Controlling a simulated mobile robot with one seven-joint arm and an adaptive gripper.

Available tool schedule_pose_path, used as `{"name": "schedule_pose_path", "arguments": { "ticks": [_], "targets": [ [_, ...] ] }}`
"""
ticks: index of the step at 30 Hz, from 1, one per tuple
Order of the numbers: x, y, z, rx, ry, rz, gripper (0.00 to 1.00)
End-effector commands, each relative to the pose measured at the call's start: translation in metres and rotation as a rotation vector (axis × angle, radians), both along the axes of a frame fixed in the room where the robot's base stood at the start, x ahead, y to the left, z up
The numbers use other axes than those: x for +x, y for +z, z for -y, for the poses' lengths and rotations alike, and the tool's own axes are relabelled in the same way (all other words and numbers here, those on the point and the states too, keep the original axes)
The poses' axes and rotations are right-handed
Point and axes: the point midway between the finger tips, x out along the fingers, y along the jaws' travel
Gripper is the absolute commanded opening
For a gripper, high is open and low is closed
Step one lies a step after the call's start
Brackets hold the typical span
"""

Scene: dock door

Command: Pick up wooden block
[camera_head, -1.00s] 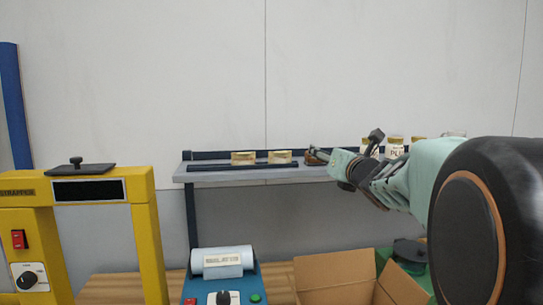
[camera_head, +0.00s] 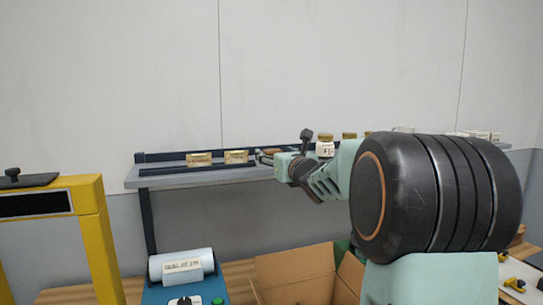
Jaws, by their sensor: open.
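A small brown piece (camera_head: 271,151), which looks like the wooden block, sits on the grey wall shelf (camera_head: 180,180). It is partly hidden by my gripper (camera_head: 262,156), which reaches in from the right at shelf height. My gripper is open, with its fingers pointing left beside the brown piece. I cannot tell whether they touch it or stand around it.
Below are an open cardboard box (camera_head: 295,265), a blue machine with a white roll (camera_head: 180,266) and a yellow frame (camera_head: 95,235).

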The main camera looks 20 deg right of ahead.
Motion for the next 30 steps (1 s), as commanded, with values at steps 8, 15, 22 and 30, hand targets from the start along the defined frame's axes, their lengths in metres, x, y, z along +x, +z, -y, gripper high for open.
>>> {"name": "schedule_pose_path", "arguments": {
  "ticks": [8, 15, 22, 30],
  "targets": [
    [0.034, 0.002, 0.005, 0.003, 0.0, -0.001, 0.64],
    [0.046, 0.001, 0.004, 0.001, -0.001, 0.0, 0.64],
    [0.046, 0.001, 0.004, 0.001, -0.001, 0.0, 0.59],
    [0.045, 0.001, 0.004, 0.001, -0.001, 0.0, 0.3]
  ]
}}
